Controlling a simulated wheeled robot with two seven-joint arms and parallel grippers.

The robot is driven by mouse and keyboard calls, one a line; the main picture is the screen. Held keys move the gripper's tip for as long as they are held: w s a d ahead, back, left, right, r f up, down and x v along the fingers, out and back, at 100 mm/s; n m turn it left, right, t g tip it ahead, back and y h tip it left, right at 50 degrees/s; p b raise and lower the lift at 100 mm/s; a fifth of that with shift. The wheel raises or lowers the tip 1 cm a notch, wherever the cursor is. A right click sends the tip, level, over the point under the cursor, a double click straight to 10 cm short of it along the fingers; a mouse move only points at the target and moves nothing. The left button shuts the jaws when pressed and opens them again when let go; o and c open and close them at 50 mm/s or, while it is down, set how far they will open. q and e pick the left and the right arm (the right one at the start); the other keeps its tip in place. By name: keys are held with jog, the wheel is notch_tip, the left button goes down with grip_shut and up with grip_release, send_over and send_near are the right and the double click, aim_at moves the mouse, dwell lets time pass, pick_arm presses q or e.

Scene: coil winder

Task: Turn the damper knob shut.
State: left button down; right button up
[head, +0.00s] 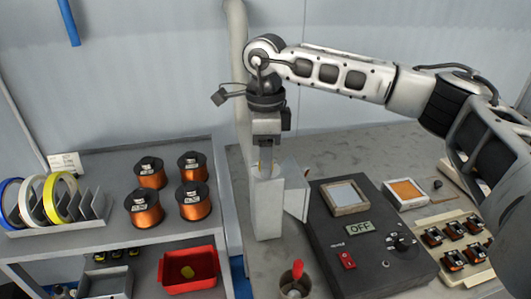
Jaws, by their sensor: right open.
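My right gripper (265,160) reaches down from above, over the top of a light grey upright box (268,208) with a flared hood (295,190) on its right side. It is open, and its fingers are at the box's top. A small yellowish bit shows by the fingertips; I cannot tell whether this is the damper knob, which is otherwise hidden by the gripper. I cannot tell whether the fingers touch anything. My left gripper is out of view.
A dark control box (370,240) reading OFF, with a red switch (346,259) and black dial, stands to the right. A cup (294,284) with a red-handled tool is in front. Copper spools (145,207) and a red bin (187,269) are left. A pale pipe (238,60) rises behind.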

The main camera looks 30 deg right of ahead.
jog(key=c, duration=1)
